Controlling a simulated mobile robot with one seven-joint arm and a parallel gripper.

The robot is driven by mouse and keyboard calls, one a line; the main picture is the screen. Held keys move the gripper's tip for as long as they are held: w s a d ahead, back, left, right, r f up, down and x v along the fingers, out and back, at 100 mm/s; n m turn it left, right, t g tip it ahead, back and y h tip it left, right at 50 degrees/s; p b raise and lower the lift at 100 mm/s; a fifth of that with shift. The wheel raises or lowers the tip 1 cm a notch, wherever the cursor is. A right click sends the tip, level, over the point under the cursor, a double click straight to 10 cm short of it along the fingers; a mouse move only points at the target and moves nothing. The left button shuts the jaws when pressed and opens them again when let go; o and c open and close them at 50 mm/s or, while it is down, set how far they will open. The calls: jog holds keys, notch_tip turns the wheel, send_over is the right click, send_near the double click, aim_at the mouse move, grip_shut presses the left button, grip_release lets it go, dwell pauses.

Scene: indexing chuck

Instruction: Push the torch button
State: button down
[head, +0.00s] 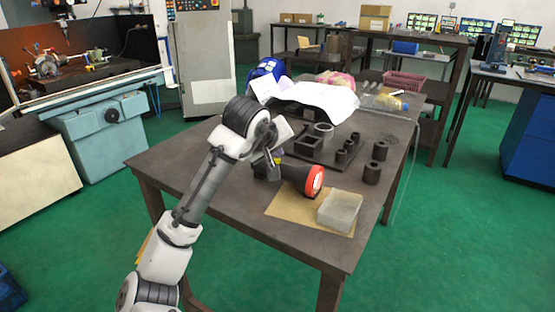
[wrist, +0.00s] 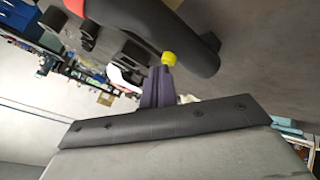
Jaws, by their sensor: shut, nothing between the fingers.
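The torch (head: 296,177) lies on the dark table with its red-rimmed lens facing right. In the wrist view its black body (wrist: 178,28) fills the top, with a curved handle on the right and part of the red rim at the upper left. The yellow button (wrist: 169,58) shows against the black body. My gripper (wrist: 160,72) is shut and empty. Its fingertips appear right by the yellow button; I cannot tell whether they touch it. In the head view my gripper (head: 272,170) is at the torch's rear end, partly hidden by my wrist.
A clear block (head: 340,211) stands on a brown sheet (head: 291,206) in front of the torch. Dark metal parts (head: 345,152) stand behind and to the right. White paper (head: 318,98) and a blue item (head: 266,70) lie at the back. The table's left part is clear.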

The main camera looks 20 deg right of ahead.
notch_tip(320, 180, up, 6)
jog(key=p, duration=0.5)
dwell(0.9)
